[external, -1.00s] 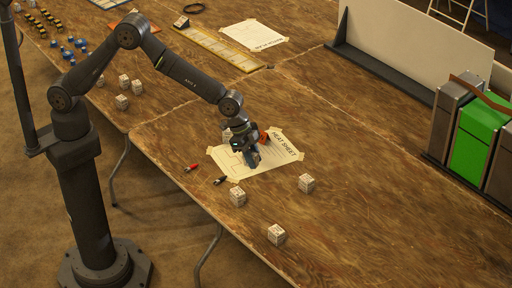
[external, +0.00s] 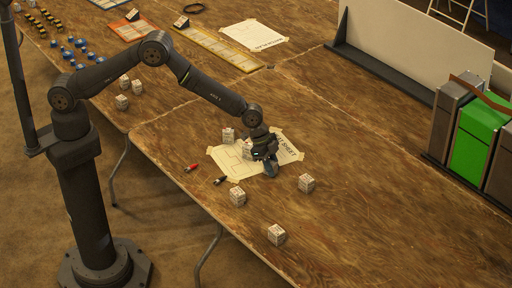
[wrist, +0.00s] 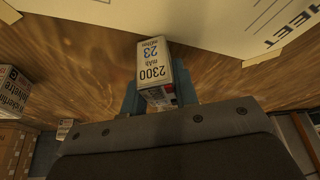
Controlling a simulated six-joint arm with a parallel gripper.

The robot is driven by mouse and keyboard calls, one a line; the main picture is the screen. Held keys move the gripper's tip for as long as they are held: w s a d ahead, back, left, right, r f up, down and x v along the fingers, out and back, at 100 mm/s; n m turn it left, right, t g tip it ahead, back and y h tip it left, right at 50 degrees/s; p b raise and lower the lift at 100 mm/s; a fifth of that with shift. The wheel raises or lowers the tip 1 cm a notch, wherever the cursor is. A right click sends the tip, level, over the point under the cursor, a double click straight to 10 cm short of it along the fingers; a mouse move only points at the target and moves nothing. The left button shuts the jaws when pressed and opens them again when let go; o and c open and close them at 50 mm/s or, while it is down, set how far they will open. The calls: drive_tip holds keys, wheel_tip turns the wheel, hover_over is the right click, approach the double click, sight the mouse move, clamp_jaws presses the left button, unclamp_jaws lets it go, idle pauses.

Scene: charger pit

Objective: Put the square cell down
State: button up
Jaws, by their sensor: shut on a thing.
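In the wrist view, my gripper (wrist: 158,96) is shut on a white square cell (wrist: 152,64) printed "2300 mAh 23", with a blue-grey finger on either side. In the external view, my gripper (external: 268,165) is low over the right part of the taped heat sheet (external: 233,166). Part of the sheet's lettering is hidden behind it. A white cell (external: 247,150) shows just left of the gripper; I cannot tell whether it is the held one. Another white cell (external: 228,135) stands at the sheet's back edge. Whether the held cell touches the table is unclear.
White cells stand in front of the sheet (external: 237,197), to its right (external: 306,183) and nearer the edge (external: 277,235). A red clip (external: 191,168) and a black clip (external: 220,180) lie at its left.

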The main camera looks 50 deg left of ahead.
drive_tip(key=o, duration=1.1)
drive_tip(key=shift+c, duration=0.2)
drive_tip(key=v, duration=1.2)
drive_tip(key=shift+s, duration=0.1)
drive_tip(key=x, duration=1.2)
drive_tip(key=shift+r, duration=1.25)
